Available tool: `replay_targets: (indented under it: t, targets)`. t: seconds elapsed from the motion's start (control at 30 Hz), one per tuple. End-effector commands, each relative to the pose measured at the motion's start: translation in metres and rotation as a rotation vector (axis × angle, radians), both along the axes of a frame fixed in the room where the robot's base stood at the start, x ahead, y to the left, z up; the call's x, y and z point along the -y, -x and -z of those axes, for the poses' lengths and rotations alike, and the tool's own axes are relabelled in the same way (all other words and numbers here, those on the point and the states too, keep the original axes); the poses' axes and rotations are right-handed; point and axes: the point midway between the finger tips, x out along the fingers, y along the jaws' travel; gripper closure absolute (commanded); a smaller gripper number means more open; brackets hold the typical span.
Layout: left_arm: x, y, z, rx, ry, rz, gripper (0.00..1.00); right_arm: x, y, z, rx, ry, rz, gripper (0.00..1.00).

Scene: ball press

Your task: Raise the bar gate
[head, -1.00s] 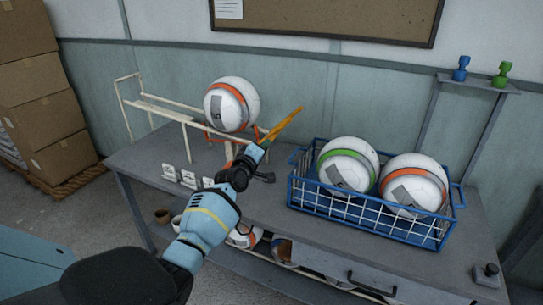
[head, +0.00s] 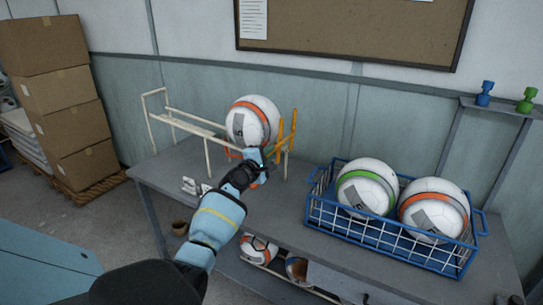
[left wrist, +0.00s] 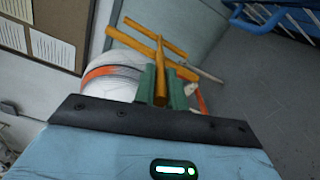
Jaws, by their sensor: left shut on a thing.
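The bar gate (head: 292,126) is orange-yellow and stands at the right end of the white rail rack, beside a white ball with an orange band (head: 252,121). In the head view its two thin bars point upward. My left gripper (head: 258,160) is at the rack end, low in front of the ball. In the left wrist view its green fingers (left wrist: 161,88) are shut on an orange bar of the gate (left wrist: 159,62), and the other orange bars cross beyond them. The ball also shows there (left wrist: 110,75), left of the fingers. My right gripper is in neither view.
The white rail rack (head: 181,115) stands on the grey table (head: 262,216). A blue wire basket (head: 390,240) with two balls is to the right. Small white cards (head: 190,186) are near the table's front left edge. Table between rack and basket is clear.

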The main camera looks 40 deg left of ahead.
Motion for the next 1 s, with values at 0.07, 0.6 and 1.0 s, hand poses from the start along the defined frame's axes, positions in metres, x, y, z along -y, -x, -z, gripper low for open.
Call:
replay_targets:
  t: [0.07,0.6,1.0]
  targets:
    - [-0.0019,0.0004,-0.0018,0.005,0.009,-0.003,1.00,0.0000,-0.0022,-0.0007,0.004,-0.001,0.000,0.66]
    - [-0.0030,0.0006,-0.0020,0.007,0.016,-0.003,0.74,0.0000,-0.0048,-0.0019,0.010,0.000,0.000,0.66]
    - [-0.0014,0.0019,-0.0006,0.004,0.015,-0.001,0.66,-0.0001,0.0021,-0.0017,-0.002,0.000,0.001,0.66]
